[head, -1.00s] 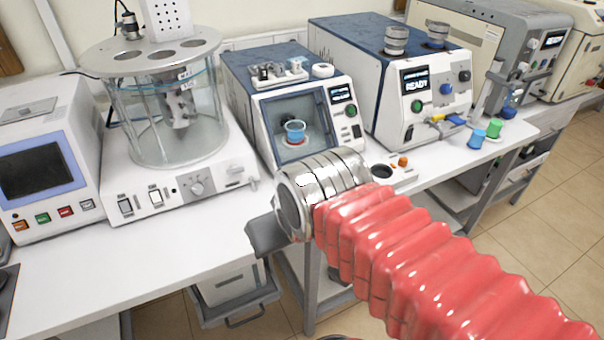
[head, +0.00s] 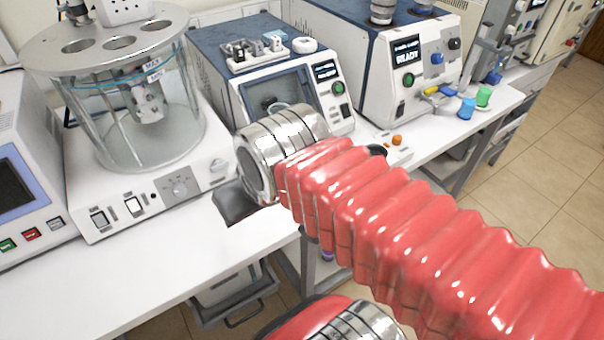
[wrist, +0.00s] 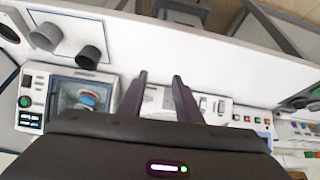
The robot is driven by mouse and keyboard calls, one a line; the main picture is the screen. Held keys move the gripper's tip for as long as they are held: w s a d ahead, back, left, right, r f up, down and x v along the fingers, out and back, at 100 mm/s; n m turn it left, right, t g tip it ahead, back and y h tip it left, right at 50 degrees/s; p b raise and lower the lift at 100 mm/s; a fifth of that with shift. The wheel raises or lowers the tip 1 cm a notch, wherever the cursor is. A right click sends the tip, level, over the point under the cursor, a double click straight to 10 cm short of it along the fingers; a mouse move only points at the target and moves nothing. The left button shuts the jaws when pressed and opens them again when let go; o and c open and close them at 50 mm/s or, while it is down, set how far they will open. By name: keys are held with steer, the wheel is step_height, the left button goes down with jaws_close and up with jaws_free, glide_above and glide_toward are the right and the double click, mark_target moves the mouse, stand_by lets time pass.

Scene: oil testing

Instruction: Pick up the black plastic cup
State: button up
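A dark cup (wrist: 87,57), likely the black plastic cup, shows in the wrist view by a pale plate, left of my gripper. A second dark round piece (wrist: 45,37) is beside it. In the head view a black round thing (head: 377,150) shows partly behind my red sleeve, on the bench right of the windowed machine; I cannot tell if it is the same cup. My gripper (wrist: 160,77) has its two dark fingers apart with nothing between them, over the bench. In the head view my gripper (head: 237,204) is mostly hidden by the wrist.
The windowed machine (head: 335,105) and the glass bath (head: 140,120) stand behind my gripper. The READY machine (head: 408,85) is to the right. Blue (head: 467,108) and green (head: 484,96) cups stand farther right. The bench's front (head: 150,270) is clear at left.

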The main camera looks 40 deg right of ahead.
steer(key=shift+o, duration=1.4)
steer(key=shift+w+d, duration=0.1)
steer(key=shift+d, duration=0.05)
steer(key=o, duration=0.3)
steer(key=shift+w+d, duration=0.4)
steer(key=shift+d, duration=0.1)
steer(key=shift+o, duration=1.4)
steer(key=w+d, duration=0.3)
steer(key=d, duration=0.5)
steer(key=shift+w+d+g, duration=0.15)
steer(key=shift+w+g, duration=0.2)
steer(key=shift+g, duration=0.05)
steer(key=w+d+f, duration=0.1)
steer(key=d, duration=0.8)
steer(key=shift+w+d+m, duration=0.15)
steer(key=shift+d+m, duration=0.2)
steer(key=shift+m, duration=0.05)
steer(key=x, duration=0.8)
steer(key=shift+d+f, duration=0.1)
steer(key=shift+f, duration=0.2)
steer(key=shift+f, duration=0.1)
